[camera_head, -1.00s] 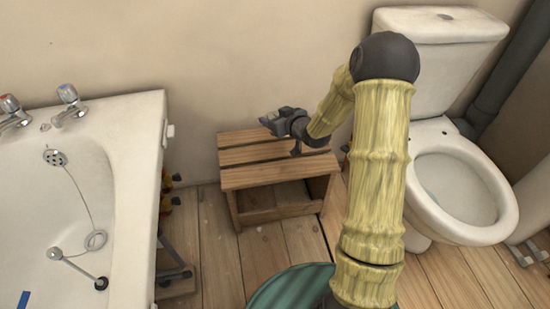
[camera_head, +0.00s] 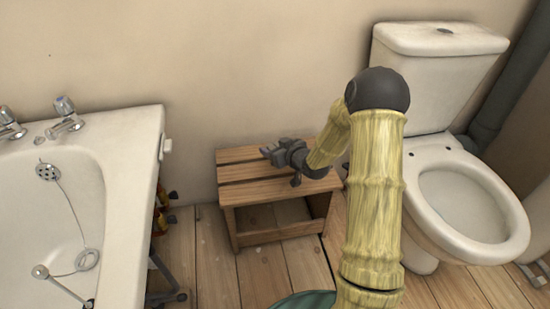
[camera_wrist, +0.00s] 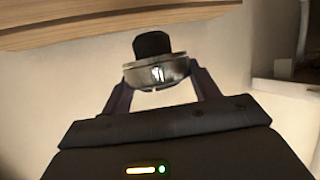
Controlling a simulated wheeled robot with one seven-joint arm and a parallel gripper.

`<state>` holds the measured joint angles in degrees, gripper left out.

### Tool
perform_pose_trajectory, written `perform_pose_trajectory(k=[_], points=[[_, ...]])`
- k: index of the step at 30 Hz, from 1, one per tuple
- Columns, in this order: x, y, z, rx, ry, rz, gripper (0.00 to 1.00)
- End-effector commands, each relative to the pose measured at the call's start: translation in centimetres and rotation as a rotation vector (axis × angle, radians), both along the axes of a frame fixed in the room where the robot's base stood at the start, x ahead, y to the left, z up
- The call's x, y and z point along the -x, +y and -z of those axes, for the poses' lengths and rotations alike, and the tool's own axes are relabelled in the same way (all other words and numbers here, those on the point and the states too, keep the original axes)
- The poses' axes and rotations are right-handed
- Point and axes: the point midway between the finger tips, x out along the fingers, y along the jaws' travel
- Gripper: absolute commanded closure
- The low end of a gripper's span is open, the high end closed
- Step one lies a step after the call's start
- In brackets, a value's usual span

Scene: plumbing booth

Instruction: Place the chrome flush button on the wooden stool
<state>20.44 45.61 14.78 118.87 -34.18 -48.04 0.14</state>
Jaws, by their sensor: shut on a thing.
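The chrome flush button (camera_wrist: 150,78) is a short shiny round piece with a black stem, held between the fingers of my gripper (camera_wrist: 160,72) in the wrist view. The stem points to the top of that picture. In the head view my gripper (camera_head: 267,152) is shut over the slatted top of the wooden stool (camera_head: 250,192), near its back edge. The button cannot be made out there. A wooden surface of the stool (camera_wrist: 100,27) crosses the top of the wrist view, apart in the picture from the button. The exact height above the stool is unclear.
The stool top looks empty. A white bathtub (camera_head: 125,200) stands to the left, with taps and a chain plug. A toilet (camera_head: 440,90) stands to the right, with a dark round spot on its cistern lid. A beige wall (camera_head: 230,70) is close behind the stool.

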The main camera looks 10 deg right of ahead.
Motion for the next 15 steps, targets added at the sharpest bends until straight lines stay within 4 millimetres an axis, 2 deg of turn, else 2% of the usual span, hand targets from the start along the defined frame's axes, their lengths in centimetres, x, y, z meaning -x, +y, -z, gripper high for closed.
perform_pose_trajectory(k=[4, 11, 15], points=[[0.0, 0.0, 0.3, 0.0, -0.001, 0.0, 0.68], [0.0, 0.0, 3.5, -0.001, -0.001, 0.0, 0.68], [0.0, 0.0, 3.8, -0.001, -0.002, 0.0, 0.68]])
